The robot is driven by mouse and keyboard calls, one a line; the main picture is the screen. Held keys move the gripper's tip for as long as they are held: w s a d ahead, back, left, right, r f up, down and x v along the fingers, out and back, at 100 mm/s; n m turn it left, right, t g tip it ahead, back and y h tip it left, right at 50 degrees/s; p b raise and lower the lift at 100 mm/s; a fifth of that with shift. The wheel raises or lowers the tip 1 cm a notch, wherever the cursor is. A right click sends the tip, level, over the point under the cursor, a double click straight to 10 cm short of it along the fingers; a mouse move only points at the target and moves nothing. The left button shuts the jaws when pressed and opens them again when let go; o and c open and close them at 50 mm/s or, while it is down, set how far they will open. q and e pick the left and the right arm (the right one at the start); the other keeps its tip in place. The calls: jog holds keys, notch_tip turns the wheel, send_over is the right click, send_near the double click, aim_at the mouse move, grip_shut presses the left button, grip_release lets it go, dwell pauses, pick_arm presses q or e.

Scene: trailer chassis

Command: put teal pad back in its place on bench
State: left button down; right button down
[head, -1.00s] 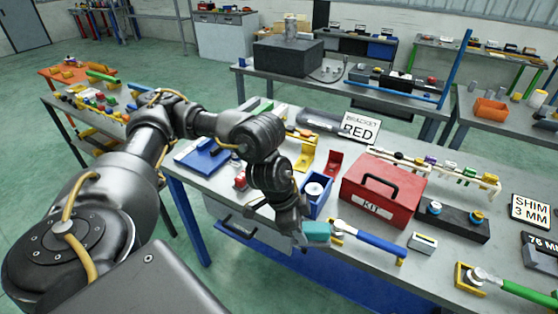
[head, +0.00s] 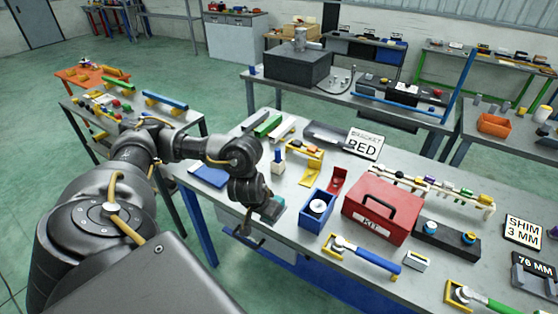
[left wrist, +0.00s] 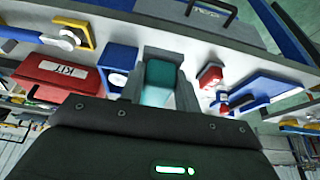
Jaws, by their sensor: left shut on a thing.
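The teal pad (left wrist: 160,80) is between the two fingers of my left gripper (left wrist: 165,85) in the left wrist view. In the head view a small part of the teal pad (head: 279,204) shows beside my left gripper (head: 262,215), mostly hidden by it. The gripper is shut on the pad and holds it by the front edge of the bench (head: 300,262). I cannot tell the gap between pad and bench top. My right gripper is in neither view.
A blue open box (head: 314,208) stands right of my left gripper, with the red kit box (head: 381,207) beyond it. A blue plate (head: 208,177) lies to the left. A blue-handled tool (head: 372,257) lies near the front edge. A white sign (head: 364,143) stands farther back.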

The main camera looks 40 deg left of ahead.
pick_arm(q)
jog(key=shift+f, duration=0.1)
jog(key=w+a+f+b, duration=0.8)
jog(key=w, duration=0.1)
jog(key=shift+w+a+f, duration=0.15)
jog(key=shift+a+f, duration=0.05)
jog(key=shift+w+a+f, duration=0.3)
jog(key=shift+w+f, duration=0.05)
jog(key=shift+f, duration=0.15)
jog(key=f, duration=0.3)
jog(key=shift+w+a+f, duration=0.15)
jog(key=shift+w+f, duration=0.05)
jog(key=shift+f, duration=0.1)
jog(key=c, duration=1)
grip_release()
